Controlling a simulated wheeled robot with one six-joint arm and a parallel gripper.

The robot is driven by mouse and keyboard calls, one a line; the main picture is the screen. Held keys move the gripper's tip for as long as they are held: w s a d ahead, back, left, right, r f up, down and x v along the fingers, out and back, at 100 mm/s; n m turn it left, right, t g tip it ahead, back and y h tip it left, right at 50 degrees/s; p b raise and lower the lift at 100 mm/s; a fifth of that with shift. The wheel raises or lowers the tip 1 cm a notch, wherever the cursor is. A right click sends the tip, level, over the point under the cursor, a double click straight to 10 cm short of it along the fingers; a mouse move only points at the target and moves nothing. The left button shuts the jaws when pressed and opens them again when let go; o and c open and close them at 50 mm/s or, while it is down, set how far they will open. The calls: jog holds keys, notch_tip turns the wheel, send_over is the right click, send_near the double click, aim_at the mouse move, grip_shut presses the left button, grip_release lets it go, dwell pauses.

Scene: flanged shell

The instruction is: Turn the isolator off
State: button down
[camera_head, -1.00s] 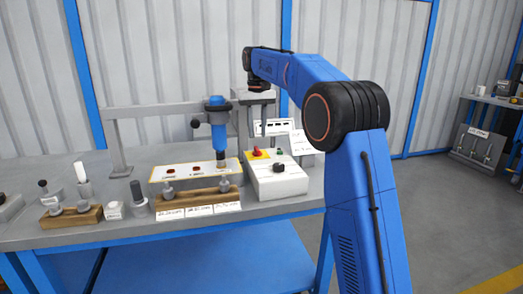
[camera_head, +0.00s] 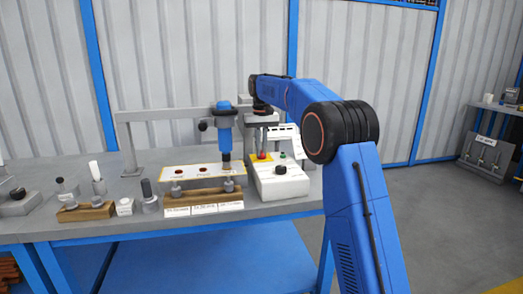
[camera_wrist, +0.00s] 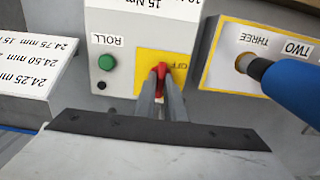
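The isolator is a red handle (camera_wrist: 161,69) on a yellow plate (camera_wrist: 182,67) in the wrist view. The handle lies upright in the picture, not toward the label. My gripper (camera_wrist: 161,84) has one finger on each side of the handle, very near it. I cannot tell whether the fingers press on it. In the head view my gripper (camera_head: 262,145) is lowered over the yellow plate (camera_head: 262,157) on the pale control box (camera_head: 280,186).
A green button (camera_wrist: 106,62) labelled ROLL sits beside the yellow plate. A black knob (camera_head: 283,169) is on the box front. The blue press cylinder (camera_head: 224,133) stands close left, and it also shows in the wrist view (camera_wrist: 295,85). Wooden gauge blocks (camera_head: 205,196) lie in front.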

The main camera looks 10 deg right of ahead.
jog(key=shift+n, duration=0.3)
jog(key=n, duration=0.4)
jog(key=shift+n, duration=0.3)
jog(key=n, duration=0.5)
jog(key=shift+n, duration=0.3)
jog(key=n, duration=0.3)
jog(key=shift+n, duration=2)
jog(key=c, duration=1.8)
grip_release()
